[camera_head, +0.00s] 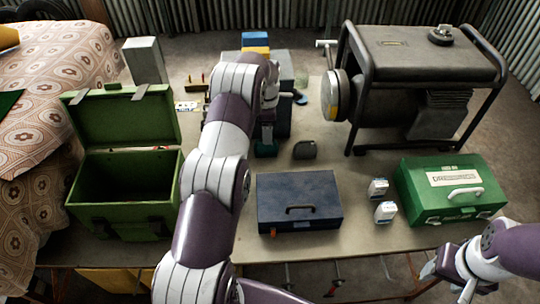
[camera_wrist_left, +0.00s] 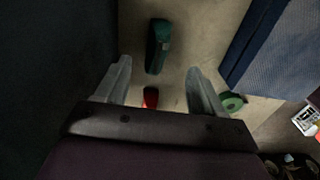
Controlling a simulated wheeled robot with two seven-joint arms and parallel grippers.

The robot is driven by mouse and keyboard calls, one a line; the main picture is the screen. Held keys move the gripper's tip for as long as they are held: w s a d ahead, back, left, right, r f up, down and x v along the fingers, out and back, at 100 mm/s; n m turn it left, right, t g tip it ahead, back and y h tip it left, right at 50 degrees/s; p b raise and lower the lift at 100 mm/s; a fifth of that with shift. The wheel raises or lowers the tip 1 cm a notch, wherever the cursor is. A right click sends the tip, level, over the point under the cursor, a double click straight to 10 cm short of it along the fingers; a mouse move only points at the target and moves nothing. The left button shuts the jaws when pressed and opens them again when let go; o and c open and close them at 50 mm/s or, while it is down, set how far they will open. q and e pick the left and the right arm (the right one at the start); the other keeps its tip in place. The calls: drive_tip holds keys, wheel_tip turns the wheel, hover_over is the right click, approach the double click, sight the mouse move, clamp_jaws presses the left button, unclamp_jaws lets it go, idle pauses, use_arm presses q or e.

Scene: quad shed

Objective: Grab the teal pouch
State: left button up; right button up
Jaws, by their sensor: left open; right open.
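The teal pouch (camera_wrist_left: 158,45) lies on the tabletop in the left wrist view, long side pointing away from me. My left gripper (camera_wrist_left: 158,66) is open above the table, its two fingers apart and empty. The pouch shows beyond the fingertips, roughly centred between them. In the head view my left arm reaches over the table, and a dark teal shape (camera_head: 266,147), which looks like the pouch, shows beside its wrist, partly hidden. My right gripper (camera_head: 441,284) is open and empty at the lower right, by the table's front edge.
A red object (camera_wrist_left: 151,97) lies between the left fingers and a green roll (camera_wrist_left: 232,104) to their right. A dark blue box (camera_head: 298,200), an open green case (camera_head: 125,195), a green first-aid box (camera_head: 450,188), two white bottles (camera_head: 385,211) and a generator (camera_head: 425,85) crowd the table.

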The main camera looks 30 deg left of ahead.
sight(266, 147)
use_arm(q)
drive_tip(key=f, duration=0.1)
drive_tip(key=f+p, duration=0.1)
drive_tip(key=f, duration=0.1)
drive_tip(key=f+p, duration=0.1)
drive_tip(key=f, duration=0.1)
drive_tip(key=shift+a+f, duration=0.15)
drive_tip(key=shift+a, duration=0.1)
drive_tip(key=shift+w+f, duration=0.1)
drive_tip(key=shift+f, duration=0.2)
drive_tip(key=c, duration=1.1)
drive_tip(key=shift+r, duration=0.15)
